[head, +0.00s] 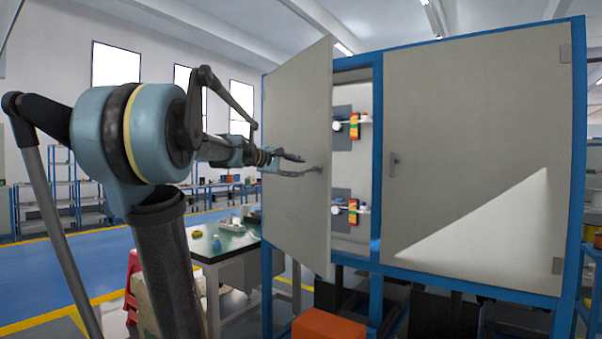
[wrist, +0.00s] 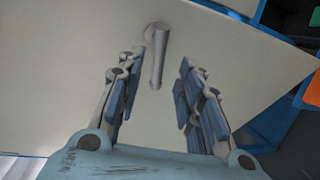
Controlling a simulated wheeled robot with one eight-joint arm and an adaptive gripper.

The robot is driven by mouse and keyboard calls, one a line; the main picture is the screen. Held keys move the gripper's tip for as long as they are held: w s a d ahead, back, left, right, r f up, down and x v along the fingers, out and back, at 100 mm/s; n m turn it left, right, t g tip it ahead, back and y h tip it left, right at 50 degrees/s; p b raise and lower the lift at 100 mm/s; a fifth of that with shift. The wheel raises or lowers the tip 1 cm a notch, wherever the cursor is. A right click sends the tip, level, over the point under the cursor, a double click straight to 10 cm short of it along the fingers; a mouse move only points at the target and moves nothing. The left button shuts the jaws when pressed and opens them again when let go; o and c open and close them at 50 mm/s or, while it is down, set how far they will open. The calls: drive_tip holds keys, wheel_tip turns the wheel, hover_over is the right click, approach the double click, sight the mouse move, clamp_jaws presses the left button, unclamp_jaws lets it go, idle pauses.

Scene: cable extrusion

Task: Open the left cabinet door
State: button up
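The left cabinet door (head: 297,150) is grey and stands swung partly open on its left hinge side, its free edge toward me. A gap shows between it and the right door. Its handle (head: 317,168) sits near the free edge; in the wrist view the handle (wrist: 158,55) points down between the finger tips. My gripper (head: 297,165) is at the outer face of the door beside the handle. In the wrist view my gripper (wrist: 165,65) is open, with one finger on each side of the handle and space visible on both sides.
The right door (head: 470,130) is closed, with its own handle (head: 394,163). Shelves with small colourful items (head: 354,125) show inside the opening. An orange box (head: 328,325) stands below the left door. A green-topped table (head: 225,240) is behind my arm.

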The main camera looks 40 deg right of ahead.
drive_tip(key=shift+v, duration=2.4)
